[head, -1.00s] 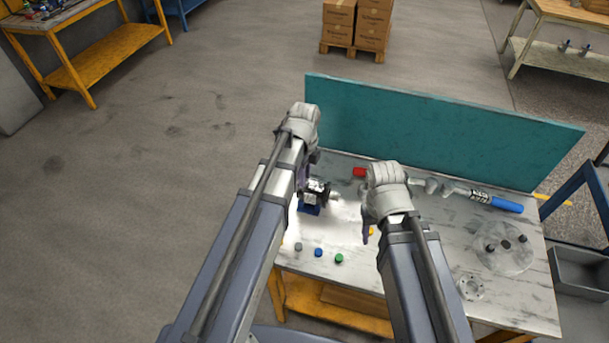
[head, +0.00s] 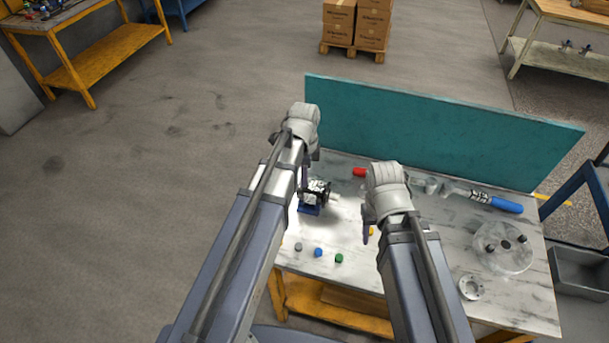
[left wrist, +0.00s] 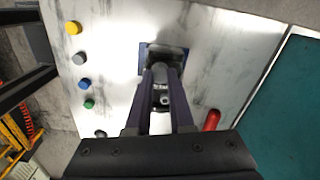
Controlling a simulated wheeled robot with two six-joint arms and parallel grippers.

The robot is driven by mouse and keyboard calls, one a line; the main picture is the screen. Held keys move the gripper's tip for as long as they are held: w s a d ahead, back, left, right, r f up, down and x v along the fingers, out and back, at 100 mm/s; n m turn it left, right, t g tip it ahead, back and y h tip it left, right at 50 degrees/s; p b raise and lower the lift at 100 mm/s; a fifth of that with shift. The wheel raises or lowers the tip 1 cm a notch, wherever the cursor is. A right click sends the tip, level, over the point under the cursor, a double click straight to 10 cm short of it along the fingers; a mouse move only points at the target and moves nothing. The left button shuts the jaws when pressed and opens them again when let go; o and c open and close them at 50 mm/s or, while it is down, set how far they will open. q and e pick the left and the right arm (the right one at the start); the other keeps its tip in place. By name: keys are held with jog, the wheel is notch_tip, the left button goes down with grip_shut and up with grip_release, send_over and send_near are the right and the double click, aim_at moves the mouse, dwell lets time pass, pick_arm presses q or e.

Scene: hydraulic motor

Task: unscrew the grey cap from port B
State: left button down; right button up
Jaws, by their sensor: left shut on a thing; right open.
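The motor (head: 315,190) stands on its blue base on the marble-topped table, partly behind my left arm in the head view. In the left wrist view, the blue base (left wrist: 146,58) shows under the motor. My left gripper (left wrist: 160,72) is directly over the motor, its two dark fingers shut on a small grey cap at the motor's top. The fingers hide most of this cap, and no port letter is legible. A loose grey cap (head: 298,246) lies on the table near the front edge. My right gripper (head: 368,232) is open and empty, to the right of the motor.
Loose blue (head: 318,252) and green (head: 339,258) caps lie in front of the motor; a yellow cap (left wrist: 73,28) shows in the left wrist view. A red object (head: 360,172), a blue-handled tool (head: 505,204) and a round clear plate (head: 510,258) are also on the table. A teal panel (head: 430,130) closes the back.

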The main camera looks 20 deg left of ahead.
pick_arm(q)
jog(key=shift+n, duration=0.7)
jog(key=n, duration=0.4)
jog(key=c, duration=0.9)
grip_release()
